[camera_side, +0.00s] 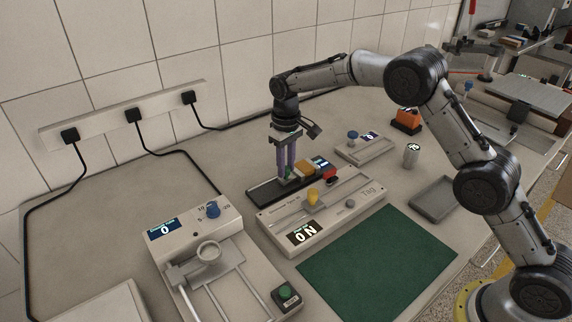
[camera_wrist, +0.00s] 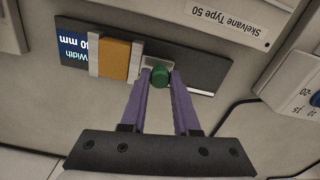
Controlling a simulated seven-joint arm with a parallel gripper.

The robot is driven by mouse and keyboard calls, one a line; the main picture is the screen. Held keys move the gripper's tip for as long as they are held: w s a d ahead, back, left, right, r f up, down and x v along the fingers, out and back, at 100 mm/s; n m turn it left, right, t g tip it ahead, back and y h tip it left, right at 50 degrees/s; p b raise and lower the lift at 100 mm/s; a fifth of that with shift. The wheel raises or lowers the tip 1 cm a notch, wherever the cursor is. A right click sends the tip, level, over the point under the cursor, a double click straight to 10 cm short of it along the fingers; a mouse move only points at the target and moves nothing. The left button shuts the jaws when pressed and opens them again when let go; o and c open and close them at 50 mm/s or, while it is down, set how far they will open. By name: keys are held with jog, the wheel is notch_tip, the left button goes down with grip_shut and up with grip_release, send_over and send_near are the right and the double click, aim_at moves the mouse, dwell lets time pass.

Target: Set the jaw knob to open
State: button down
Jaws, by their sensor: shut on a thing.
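A dark, low jaw fixture (camera_side: 262,193) lies on the bench; it also shows in the wrist view (camera_wrist: 210,76). It carries an orange block (camera_wrist: 115,58) between pale jaw pieces and a blue display (camera_wrist: 74,47) that reads "Width" and what looks like 40 mm. A small round green knob (camera_wrist: 160,76) sits beside the jaws, at the middle of the fixture. My gripper (camera_wrist: 160,73) points down with its purple fingers shut on this green knob.
A red knob (camera_side: 330,173) is close right of the jaws. A blue-knobbed device (camera_side: 180,247) stands left front. A green mat (camera_side: 375,262) lies clear at front.

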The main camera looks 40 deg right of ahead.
jog(key=shift+a, duration=0.1)
jog(key=shift+a+r, duration=0.1)
jog(key=shift+a, duration=1.6)
jog(key=c, duration=0.6)
grip_release()
jog(key=shift+c, duration=0.2)
notch_tip(320, 180, up, 14)
jog(key=shift+d, duration=0.1)
